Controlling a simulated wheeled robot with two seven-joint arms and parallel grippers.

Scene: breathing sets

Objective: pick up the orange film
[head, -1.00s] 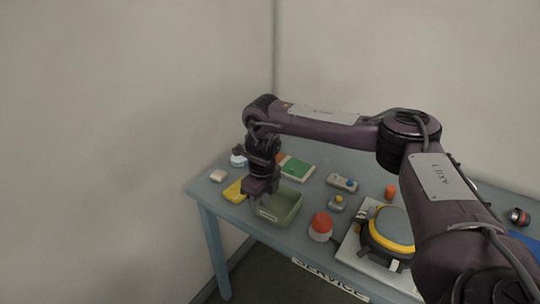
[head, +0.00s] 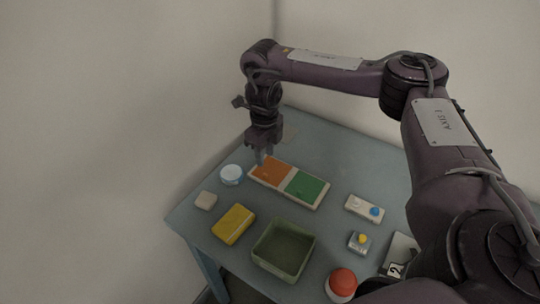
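The orange film (head: 270,173) is a flat orange square in the left half of a pale tray (head: 318,206). A green square (head: 304,186) lies in the tray's right half. My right gripper (head: 264,159) points down at the orange film's far left edge. Its two fingers show with a small gap between them and nothing seen held. I cannot tell whether the fingertips touch the film. My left gripper is not in view.
Near the tray are a round white-blue container (head: 231,174), a small pale block (head: 206,200), a yellow block (head: 233,223) and an open green bin (head: 284,249). The table's back is clear.

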